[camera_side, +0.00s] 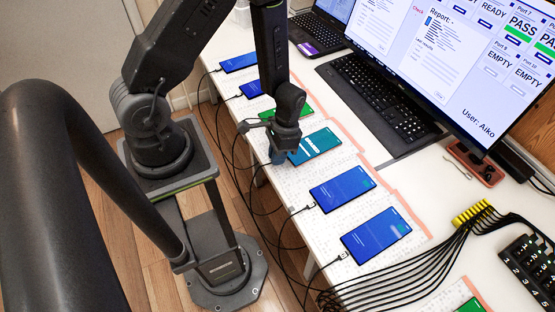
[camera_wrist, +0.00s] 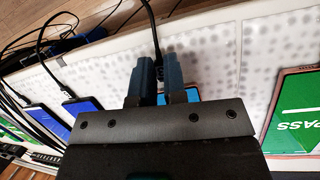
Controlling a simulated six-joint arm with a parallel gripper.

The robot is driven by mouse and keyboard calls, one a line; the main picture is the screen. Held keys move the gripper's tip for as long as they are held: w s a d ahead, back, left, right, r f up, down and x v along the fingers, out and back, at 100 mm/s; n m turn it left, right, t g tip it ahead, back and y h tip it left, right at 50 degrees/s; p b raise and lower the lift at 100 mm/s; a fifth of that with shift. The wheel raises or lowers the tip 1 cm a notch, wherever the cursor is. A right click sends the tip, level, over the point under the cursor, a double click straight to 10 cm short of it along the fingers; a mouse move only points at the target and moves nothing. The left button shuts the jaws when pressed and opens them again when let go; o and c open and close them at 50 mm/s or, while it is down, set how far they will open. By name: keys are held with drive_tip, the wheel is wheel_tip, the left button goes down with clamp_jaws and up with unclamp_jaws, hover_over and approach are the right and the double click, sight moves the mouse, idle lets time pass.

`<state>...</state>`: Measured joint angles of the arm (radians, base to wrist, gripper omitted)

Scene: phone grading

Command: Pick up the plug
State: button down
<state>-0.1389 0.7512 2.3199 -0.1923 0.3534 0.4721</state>
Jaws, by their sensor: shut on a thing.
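My gripper (camera_side: 278,155) is low at the near edge of the white table, at the left end of a phone with a teal screen (camera_side: 318,146). In the wrist view its two blue fingers (camera_wrist: 159,68) are shut on the plug (camera_wrist: 160,72), a small dark piece mostly hidden between them. A black cable (camera_wrist: 153,35) runs from it up past the table edge. A bit of a phone's blue screen (camera_wrist: 193,92) shows just beyond the fingers; whether the plug touches that phone is hidden. In the side view the fingers hide the plug.
Blue-screened phones (camera_side: 342,189) with cables lie in a row on both sides. A green PASS phone (camera_wrist: 293,110) lies right in the wrist view. A keyboard (camera_side: 378,100) and monitor (camera_side: 455,60) stand behind. Bundled black cables (camera_side: 425,262) cross the table's right part.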

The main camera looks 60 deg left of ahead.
drive_tip(key=shift+r, duration=0.75)
wheel_tip(320, 180, up, 3)
drive_tip(key=shift+f, duration=0.2)
drive_tip(key=s+a+r, duration=0.5)
drive_tip(key=a+r, duration=0.2)
drive_tip(key=a, duration=0.3)
drive_tip(key=shift+a, duration=0.3)
drive_tip(key=shift+d+f, duration=0.1)
drive_tip(key=w+d+f, duration=0.1)
drive_tip(key=d+f, duration=0.1)
drive_tip(key=d, duration=0.1)
drive_tip(key=w+d+f+n, duration=0.1)
drive_tip(key=w+d+f, duration=0.1)
drive_tip(key=d, duration=0.2)
drive_tip(key=w+d+f+n, duration=0.1)
drive_tip(key=d+f, duration=0.1)
drive_tip(key=d, duration=0.2)
drive_tip(key=shift+w+f+y, duration=0.2)
drive_tip(key=shift+f+y, duration=0.15)
drive_tip(key=shift+y, duration=0.05)
drive_tip(key=shift+d+f+n, duration=0.25)
drive_tip(key=shift+f+n, duration=0.05)
drive_tip(key=shift+f, duration=1.7)
